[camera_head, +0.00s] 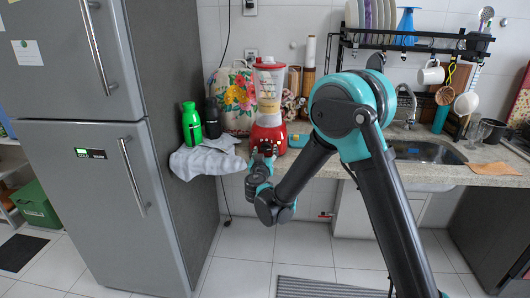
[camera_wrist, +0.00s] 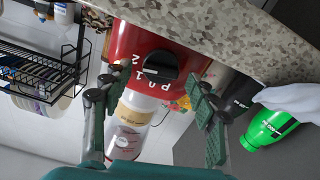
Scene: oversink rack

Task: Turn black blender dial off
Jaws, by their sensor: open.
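A red blender (camera_head: 267,132) with a clear jar stands on the counter beside the fridge in the head view. In the wrist view, its red base (camera_wrist: 130,50) faces me, with a black dial (camera_wrist: 161,65) and white marks around it. The wrist picture is turned, so the counter is at the top. My gripper (camera_wrist: 152,105) is open and empty, its two fingers spread on either side of the dial. In the head view my gripper (camera_head: 264,150) is in front of the blender base and hides the dial. No touch with the dial shows.
A green bottle (camera_head: 191,124) and a dark bottle (camera_head: 212,118) stand left of the blender, with a grey cloth (camera_head: 207,156) over the counter edge. A flowered cover (camera_head: 234,97) is behind. A black dish rack (camera_head: 405,42) hangs over the sink (camera_head: 425,151) at right.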

